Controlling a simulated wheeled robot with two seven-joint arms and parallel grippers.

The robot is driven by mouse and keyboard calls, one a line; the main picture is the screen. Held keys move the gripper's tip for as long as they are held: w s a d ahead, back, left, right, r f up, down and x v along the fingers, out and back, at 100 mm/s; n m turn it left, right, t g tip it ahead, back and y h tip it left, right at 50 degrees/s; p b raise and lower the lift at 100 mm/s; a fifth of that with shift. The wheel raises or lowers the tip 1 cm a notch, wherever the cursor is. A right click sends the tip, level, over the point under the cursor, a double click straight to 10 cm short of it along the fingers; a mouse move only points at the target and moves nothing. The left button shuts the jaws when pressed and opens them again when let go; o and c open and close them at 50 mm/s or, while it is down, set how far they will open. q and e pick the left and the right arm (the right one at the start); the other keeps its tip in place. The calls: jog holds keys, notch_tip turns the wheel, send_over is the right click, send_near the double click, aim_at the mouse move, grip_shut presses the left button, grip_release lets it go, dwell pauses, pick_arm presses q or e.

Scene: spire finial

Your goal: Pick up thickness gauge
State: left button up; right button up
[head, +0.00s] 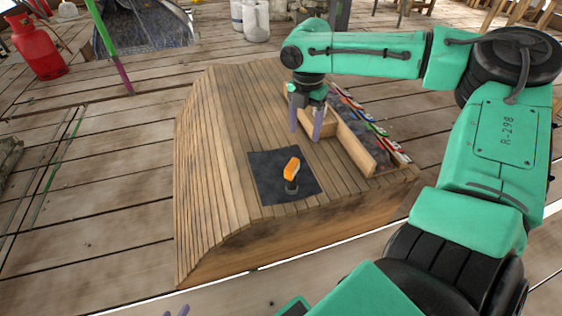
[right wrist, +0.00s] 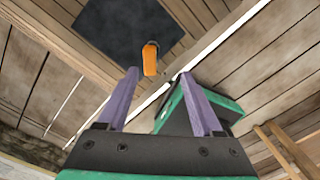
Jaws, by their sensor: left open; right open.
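The thickness gauge appears to be the small orange piece with a dark lower part (head: 291,170), on a dark square mat on the sloping wooden block. It also shows in the right wrist view (right wrist: 150,58), beyond and between the fingertips. My right gripper (head: 307,122) is open and empty above the block, behind and slightly right of the orange piece, apart from it. The right wrist view shows its purple fingers (right wrist: 158,76) spread. My left gripper (head: 176,311) shows only as purple fingertips at the bottom edge, open, far from the orange piece.
The dark mat (head: 264,183) lies on the plank-covered wooden block (head: 215,170). A wooden tray (head: 352,146) with a row of colored items is right of the mat. A red gas cylinder (head: 38,47) and white containers (head: 256,20) stand behind. The block's left side is clear.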

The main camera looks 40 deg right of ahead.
jog(key=a+r+n, duration=0.1)
jog(key=a, duration=0.1)
jog(key=b, duration=0.3)
send_over(292, 164)
notch_tip(292, 164, down, 5)
jog(key=shift+s+d+r, duration=0.15)
notch_tip(292, 164, down, 4)
jog(key=shift+r+b, duration=0.1)
jog(key=shift+b, duration=0.7)
notch_tip(292, 164, down, 6)
jog(key=b, duration=0.3)
jog(key=shift+r+b, duration=0.1)
jog(key=shift+b, duration=0.2)
pick_arm(q)
jog(key=d+f+n+t+h, duration=0.1)
jog(key=d+f+t+h, duration=0.1)
jog(key=d+f+t, duration=0.2)
notch_tip(292, 164, down, 4)
jog(key=shift+w+d+r+t, duration=0.25)
jog(key=shift+d+t, duration=0.1)
jog(key=shift+t, duration=0.05)
pick_arm(e)
jog(key=shift+r, duration=0.15)
grip_shut()
